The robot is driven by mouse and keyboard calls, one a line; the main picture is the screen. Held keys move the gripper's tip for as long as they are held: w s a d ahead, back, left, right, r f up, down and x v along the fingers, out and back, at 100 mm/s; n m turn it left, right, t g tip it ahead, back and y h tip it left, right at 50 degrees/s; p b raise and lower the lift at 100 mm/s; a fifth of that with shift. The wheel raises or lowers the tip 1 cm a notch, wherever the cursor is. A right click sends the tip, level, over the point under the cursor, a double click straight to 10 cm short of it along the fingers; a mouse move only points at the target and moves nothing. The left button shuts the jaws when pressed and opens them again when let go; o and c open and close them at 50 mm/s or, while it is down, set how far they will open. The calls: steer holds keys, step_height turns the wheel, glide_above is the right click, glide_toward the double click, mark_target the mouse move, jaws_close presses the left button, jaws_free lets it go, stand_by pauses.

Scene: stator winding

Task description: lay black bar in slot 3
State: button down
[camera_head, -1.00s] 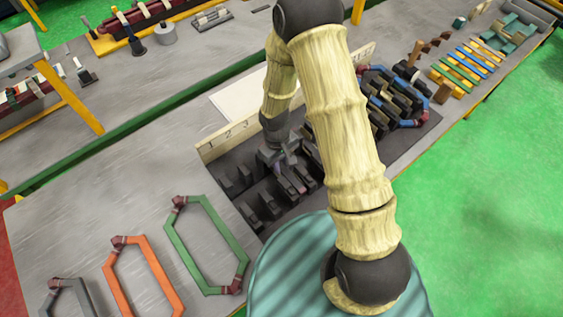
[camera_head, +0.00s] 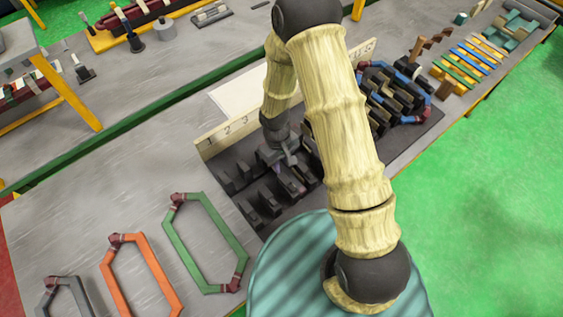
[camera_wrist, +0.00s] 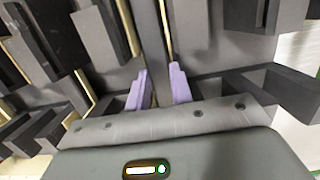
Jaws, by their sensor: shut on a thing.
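My gripper (camera_head: 290,172) is among the dark teeth of the stator block (camera_head: 240,207), to the right of the numbers 1, 2 and 3 on the board (camera_head: 226,131). In the wrist view its two purple fingertips (camera_wrist: 160,88) are shut on a dark bar (camera_wrist: 153,45), which extends away between them. Dark teeth (camera_wrist: 103,35) stand close on both sides of the bar. The arm and gripper hide much of slot 3 in the head view. I cannot tell how deep the bar sits.
Green (camera_head: 206,242), orange (camera_head: 146,272) and grey (camera_head: 68,298) hexagonal coils lie on the bench at the lower left. Blue-sided coils (camera_head: 400,92) sit at the block's right end. Coloured strips (camera_head: 466,64) lie further right.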

steer(key=shift+f, duration=0.1)
stand_by(0.5)
steer(key=c, duration=1.2)
jaws_free()
steer(key=shift+o, duration=0.2)
steer(key=shift+r+p, duration=0.55)
steer(key=shift+r, duration=0.3)
step_height(320, 180, up, 7)
steer(key=p, duration=0.5)
steer(key=shift+r+p, duration=0.2)
steer(key=shift+p, duration=0.1)
steer(key=shift+r, duration=0.15)
step_height(320, 180, up, 17)
steer(key=b, duration=0.4)
glide_above(281, 165)
steer(key=w+a, duration=0.1)
steer(key=w, duration=0.1)
steer(key=shift+a+p, duration=0.1)
steer(key=shift+p, duration=0.2)
